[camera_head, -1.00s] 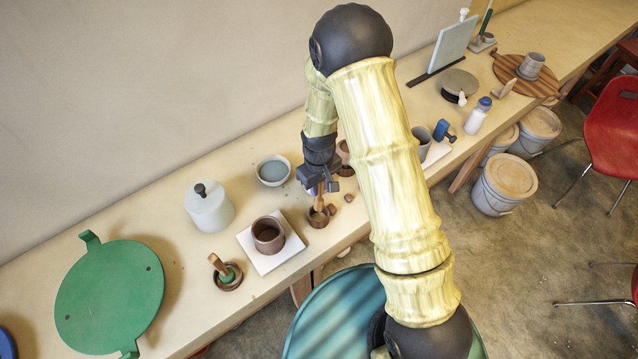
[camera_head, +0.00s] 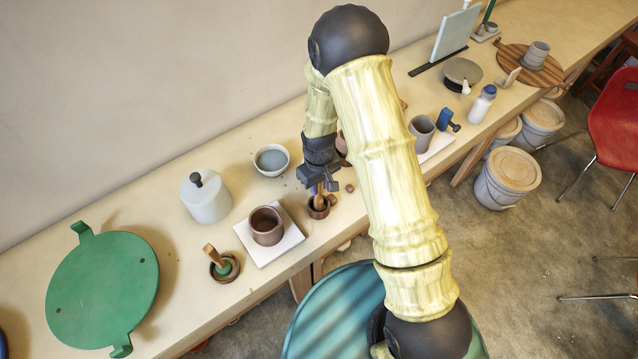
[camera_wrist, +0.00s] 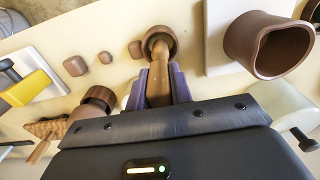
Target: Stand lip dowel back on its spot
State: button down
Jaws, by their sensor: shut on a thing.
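My gripper (camera_wrist: 158,88) is shut on a light wooden dowel (camera_wrist: 158,72), which lies between its purple finger pads. In the wrist view the dowel's far end, a rounder darker head, is at the mouth of a small brown round holder (camera_wrist: 168,34). I cannot tell whether it rests on the holder's bottom. In the head view the dowel (camera_head: 320,198) is under my gripper (camera_head: 321,187), over or in the same small holder (camera_head: 317,212), and is partly hidden by the gripper.
A brown cup (camera_head: 267,229) on a white tile (camera_head: 290,243) stands left of the holder. Small brown blocks (camera_wrist: 75,66) lie close by. A white bowl (camera_head: 272,162), a lidded jar (camera_head: 206,203) and another holder with a wooden-handled tool (camera_head: 213,256) stand further left.

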jog(key=shift+f+b, duration=0.75)
jog(key=shift+f, duration=0.25)
dwell(0.7)
jog(key=c, duration=1.2)
grip_release()
jog(key=shift+o, duration=0.2)
jog(key=shift+r, duration=0.15)
jog(key=shift+r+p, duration=2.8)
jog(key=shift+r, duration=1.1)
